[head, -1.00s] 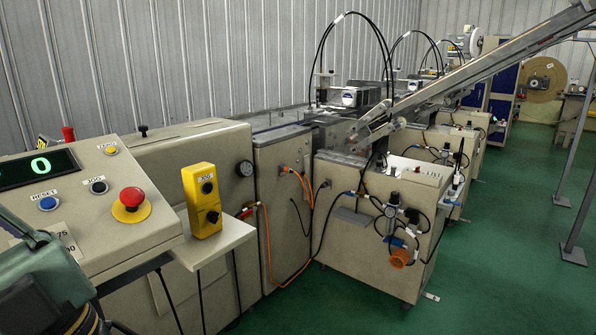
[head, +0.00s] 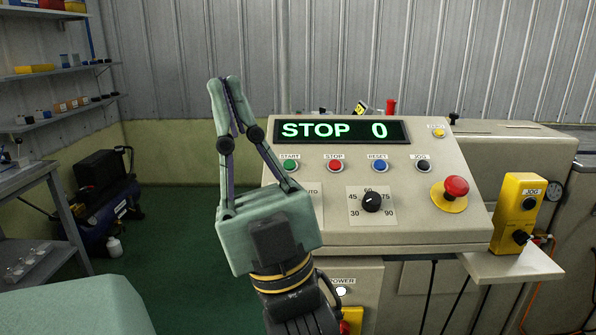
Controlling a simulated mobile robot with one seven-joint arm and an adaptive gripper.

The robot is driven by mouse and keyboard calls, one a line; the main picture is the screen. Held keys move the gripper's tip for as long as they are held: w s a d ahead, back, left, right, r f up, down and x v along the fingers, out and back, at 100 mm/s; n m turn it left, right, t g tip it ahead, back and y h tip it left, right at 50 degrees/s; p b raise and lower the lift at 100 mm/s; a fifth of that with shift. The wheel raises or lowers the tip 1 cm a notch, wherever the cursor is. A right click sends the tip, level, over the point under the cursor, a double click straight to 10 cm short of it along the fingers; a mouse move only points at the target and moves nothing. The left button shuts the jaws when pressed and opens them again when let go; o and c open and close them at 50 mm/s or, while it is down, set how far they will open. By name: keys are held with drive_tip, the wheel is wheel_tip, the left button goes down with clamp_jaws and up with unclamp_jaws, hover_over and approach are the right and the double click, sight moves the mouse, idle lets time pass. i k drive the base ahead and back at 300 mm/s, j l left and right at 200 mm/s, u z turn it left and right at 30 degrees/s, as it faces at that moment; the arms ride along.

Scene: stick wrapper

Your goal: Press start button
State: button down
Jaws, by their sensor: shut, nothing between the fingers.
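The green start button (head: 290,165) sits at the left end of the button row on the sloped control panel (head: 410,222). A "START" label is above it. The panel's display (head: 340,131) reads "STOP 0" in green. My gripper (head: 226,92) is shut and empty, with its fingertips together and pointing up. The gripper's body covers the panel's lower left corner. I cannot tell the gap in depth.
Right of start are a red stop button (head: 335,166), a blue reset button (head: 379,166) and a black jog button (head: 423,165). A speed dial (head: 371,201), a red emergency stop (head: 456,187) and a yellow jog box (head: 517,212) are also near. Shelves stand left.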

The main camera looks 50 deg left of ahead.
sight(289, 165)
drive_tip(key=u, duration=1.1)
